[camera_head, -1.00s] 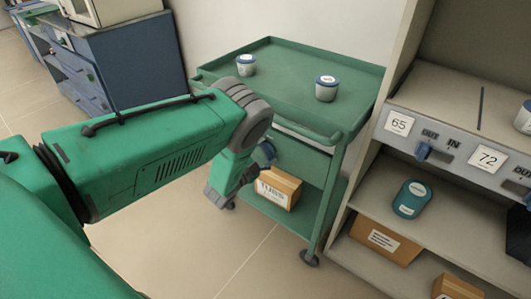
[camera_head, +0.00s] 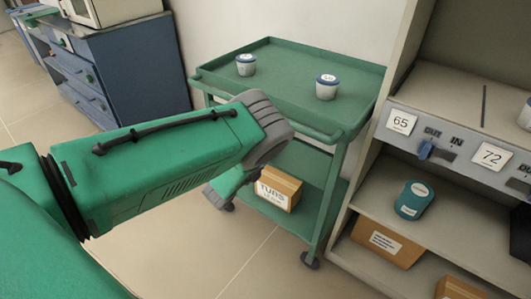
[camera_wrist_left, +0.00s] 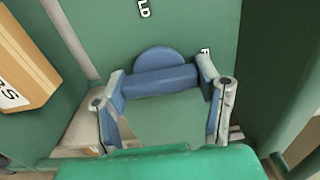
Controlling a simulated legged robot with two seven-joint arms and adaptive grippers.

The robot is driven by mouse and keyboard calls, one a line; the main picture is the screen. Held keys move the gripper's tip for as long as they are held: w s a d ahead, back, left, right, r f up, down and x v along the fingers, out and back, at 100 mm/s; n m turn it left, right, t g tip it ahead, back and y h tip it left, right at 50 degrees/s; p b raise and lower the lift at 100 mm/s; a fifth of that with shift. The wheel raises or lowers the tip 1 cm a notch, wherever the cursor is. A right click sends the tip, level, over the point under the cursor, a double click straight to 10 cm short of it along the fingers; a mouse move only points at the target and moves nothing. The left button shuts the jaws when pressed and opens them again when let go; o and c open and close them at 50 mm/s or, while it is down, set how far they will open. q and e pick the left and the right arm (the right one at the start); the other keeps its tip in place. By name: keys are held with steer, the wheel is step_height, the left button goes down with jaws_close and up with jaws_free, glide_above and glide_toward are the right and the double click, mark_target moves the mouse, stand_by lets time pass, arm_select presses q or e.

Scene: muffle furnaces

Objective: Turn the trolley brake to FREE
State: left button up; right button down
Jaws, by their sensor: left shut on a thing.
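The green trolley (camera_head: 285,75) stands against the wall in the head view. The blue brake knob (camera_wrist_left: 160,80) sits on a green panel in the left wrist view, with a rounded disc behind a straight bar. The bar lies crosswise between the fingers of my left gripper (camera_wrist_left: 163,76), which is shut on it by its two ends. Letters "LD" show above the knob, and a partly covered "F" shows by the right finger. In the head view my left arm hides the knob and the gripper's fingers. My right gripper is not in view.
Two white cups with blue lids (camera_head: 245,65) (camera_head: 326,87) stand on the trolley top. A cardboard box (camera_head: 280,189) sits on its lower shelf. A shelf unit with number plates (camera_head: 401,121) stands close on the right. A blue cabinet (camera_head: 125,70) is at left. Floor in front is clear.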

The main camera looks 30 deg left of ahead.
arm_select(q)
steer(key=shift+d+f, duration=0.25)
steer(key=o, duration=1)
steer(key=shift+c, duration=0.2)
steer(key=shift+o, duration=1)
steer(key=shift+s+a+r, duration=0.1)
steer(key=shift+s, duration=0.3)
steer(key=s, duration=1.1)
steer(key=shift+a, duration=0.45)
